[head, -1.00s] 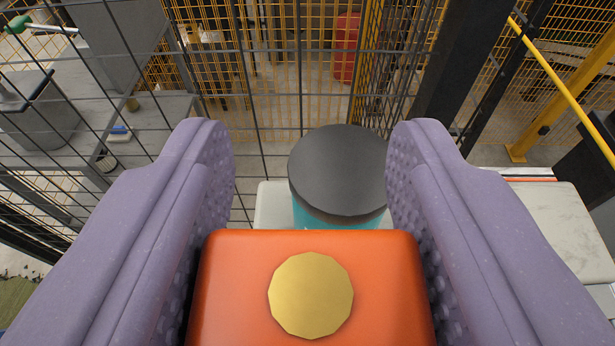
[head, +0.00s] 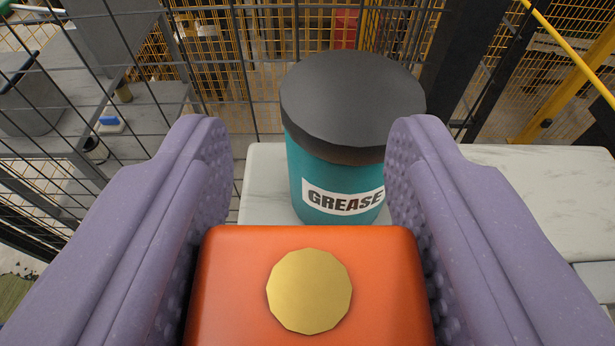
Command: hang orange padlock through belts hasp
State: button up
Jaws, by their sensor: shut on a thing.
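The orange padlock (head: 225,283), with a round gold disc on its face, is at the bottom middle of the head view. My gripper (head: 308,175) has its two purple padded fingers on either side of the padlock and is shut on it. The padlock's shackle is out of sight. I cannot see the belts hasp in this view.
A teal grease tub (head: 338,178) with a black lid stands just beyond the padlock on a pale marbled surface (head: 520,195). Wire mesh fencing (head: 245,70) rises behind it. A grey bench (head: 55,95) is at left. The pale surface is bare at right.

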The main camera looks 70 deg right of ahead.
jog(key=shift+f+b, duration=0.3)
jog(key=shift+f, duration=0.4)
jog(key=shift+p, duration=0.4)
dwell(1.0)
jog(key=shift+f+b, duration=2)
jog(key=shift+f, duration=0.55)
jog(key=o, duration=1.2)
jog(key=p+v, duration=0.1)
jog(key=v, duration=0.7)
jog(key=shift+d, duration=0.1)
